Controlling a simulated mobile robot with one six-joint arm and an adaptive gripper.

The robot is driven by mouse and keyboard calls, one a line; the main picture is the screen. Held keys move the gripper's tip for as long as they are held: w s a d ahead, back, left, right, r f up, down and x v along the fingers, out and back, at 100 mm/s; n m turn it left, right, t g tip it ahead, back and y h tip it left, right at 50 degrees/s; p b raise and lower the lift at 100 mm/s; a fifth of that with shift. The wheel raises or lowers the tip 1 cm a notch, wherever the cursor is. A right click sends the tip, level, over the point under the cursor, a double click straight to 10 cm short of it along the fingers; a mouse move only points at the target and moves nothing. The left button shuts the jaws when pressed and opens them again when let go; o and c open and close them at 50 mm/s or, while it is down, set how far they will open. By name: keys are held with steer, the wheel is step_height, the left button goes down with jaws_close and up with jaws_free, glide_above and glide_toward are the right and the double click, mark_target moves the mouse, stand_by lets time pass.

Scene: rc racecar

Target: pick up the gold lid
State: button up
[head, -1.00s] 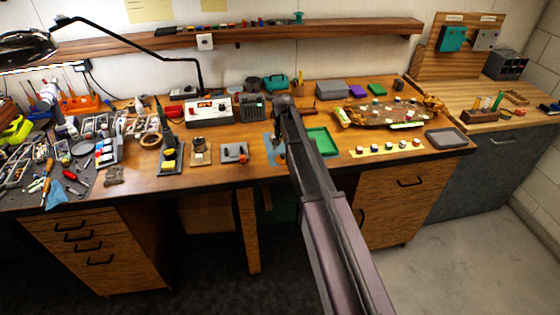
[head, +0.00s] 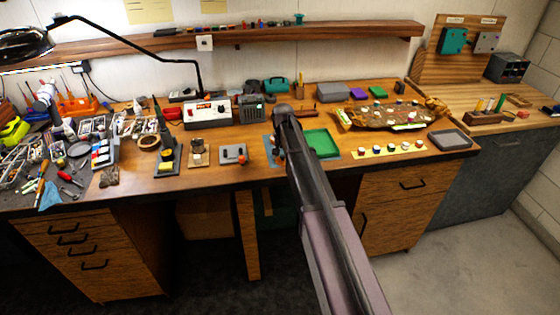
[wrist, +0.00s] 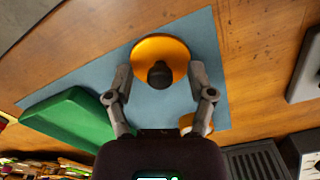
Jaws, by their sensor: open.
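The gold lid (wrist: 160,45) is a round disc with a dark knob (wrist: 160,75) on top. In the wrist view it lies on a blue-grey mat (wrist: 85,78). My gripper (wrist: 160,72) is open, with one finger on each side of the lid's near part and the knob between them. I cannot tell whether the fingers touch the lid. A small gold-rimmed round thing (wrist: 186,121) sits nearer on the mat, partly hidden by the right finger. In the head view my arm hides the lid.
A grey device (head: 234,154) is left of the mat. Bare wood lies beyond the mat.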

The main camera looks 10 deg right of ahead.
steer(key=c, duration=0.9)
steer(key=shift+r, duration=0.15)
step_height(320, 180, up, 3)
steer(key=p, duration=0.3)
steer(key=s, duration=0.5)
steer(key=s+d+r+p, duration=0.1)
steer(key=s, duration=0.4)
steer(key=s+p, duration=0.1)
steer(key=s, duration=0.5)
steer(key=shift+d+r, duration=0.35)
steer(key=shift+d, duration=0.05)
steer(key=shift+w, duration=0.15)
